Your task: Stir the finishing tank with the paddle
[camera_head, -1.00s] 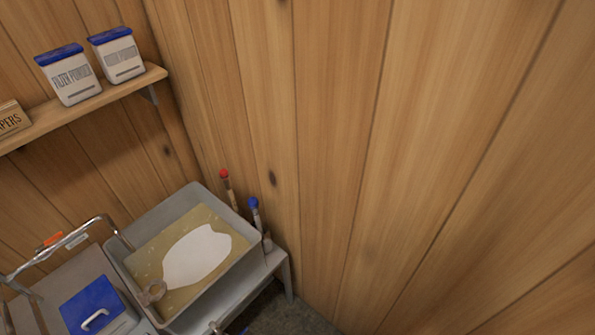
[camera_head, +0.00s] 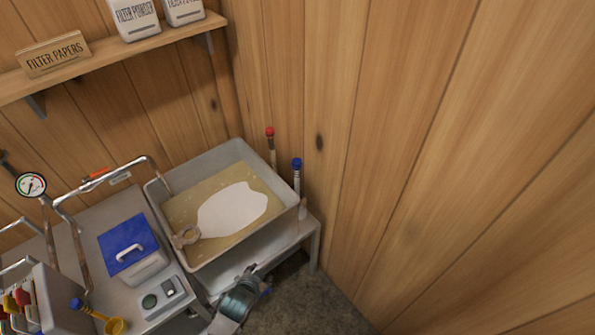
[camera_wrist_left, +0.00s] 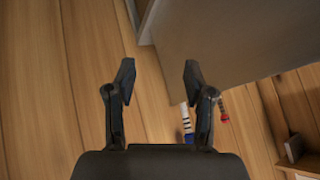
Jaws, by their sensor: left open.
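The finishing tank appears to be the grey open tank (camera_head: 165,222) holding amber liquid with a large white patch on it. Two upright handles stand by its back right side: a red-topped one (camera_head: 271,146) and a blue-topped one (camera_head: 297,178); I cannot tell which is the paddle. In the left wrist view the blue-banded handle (camera_wrist_left: 186,122) and red-ended handle (camera_wrist_left: 223,108) show near the right finger. My left gripper (camera_head: 262,280) is in front of and below the tank's front right side; its jaws (camera_wrist_left: 158,78) are open and empty. My right gripper is out of view.
A blue-lidded box (camera_head: 128,245), a pressure gauge (camera_head: 31,185) and a yellow scoop (camera_head: 115,325) are at the left. Bent metal pipes run beside the tank. A wall shelf (camera_head: 120,55) holds a filter papers box (camera_head: 53,55). A plank wall closes off the right.

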